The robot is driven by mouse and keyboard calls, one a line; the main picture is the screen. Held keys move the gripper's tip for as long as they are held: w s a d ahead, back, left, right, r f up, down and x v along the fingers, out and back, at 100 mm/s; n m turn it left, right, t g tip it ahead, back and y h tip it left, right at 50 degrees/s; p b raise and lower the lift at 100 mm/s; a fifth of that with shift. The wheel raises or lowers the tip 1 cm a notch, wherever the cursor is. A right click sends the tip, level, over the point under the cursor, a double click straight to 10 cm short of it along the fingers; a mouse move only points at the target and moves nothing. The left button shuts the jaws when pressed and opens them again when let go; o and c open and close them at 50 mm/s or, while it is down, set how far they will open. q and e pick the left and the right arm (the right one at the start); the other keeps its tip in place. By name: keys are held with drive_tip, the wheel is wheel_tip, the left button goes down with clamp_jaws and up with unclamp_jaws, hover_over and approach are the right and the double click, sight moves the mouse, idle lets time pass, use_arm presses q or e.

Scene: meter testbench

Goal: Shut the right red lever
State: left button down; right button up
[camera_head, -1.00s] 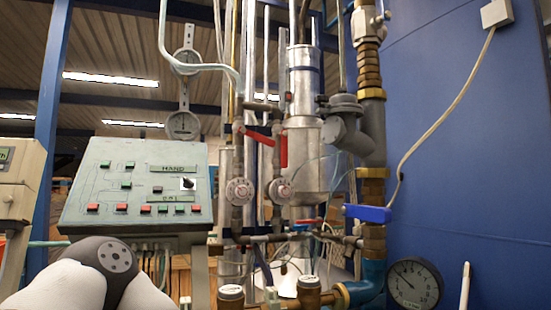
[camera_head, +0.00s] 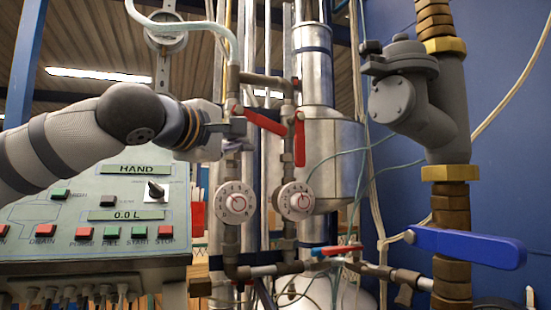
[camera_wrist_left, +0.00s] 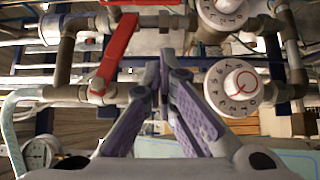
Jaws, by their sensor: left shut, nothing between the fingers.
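The right red lever (camera_head: 299,138) hangs straight down along the right-hand pipe in the head view. A strip of red at the top edge of the left wrist view (camera_wrist_left: 152,2) appears to be it, mostly cut off. The left red lever (camera_head: 263,121) slants down from the left pipe towards the right one; it shows large in the left wrist view (camera_wrist_left: 118,52). My left gripper (camera_head: 240,146) is at the left pipe, just below the left lever's pivot. Its fingers (camera_wrist_left: 164,62) are shut and empty, beside the left lever and apart from the right lever.
Two round white dials (camera_head: 235,202) (camera_head: 295,201) sit on the pipes below the levers. A control panel (camera_head: 100,205) stands at left, under my left arm. A blue handle (camera_head: 468,246) and a grey valve body (camera_head: 405,95) are at right.

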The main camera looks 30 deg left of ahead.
sight(300, 139)
use_arm(q)
drive_tip(key=w+d, duration=0.2)
drive_tip(key=w, duration=1)
drive_tip(key=shift+w+d+r, duration=0.25)
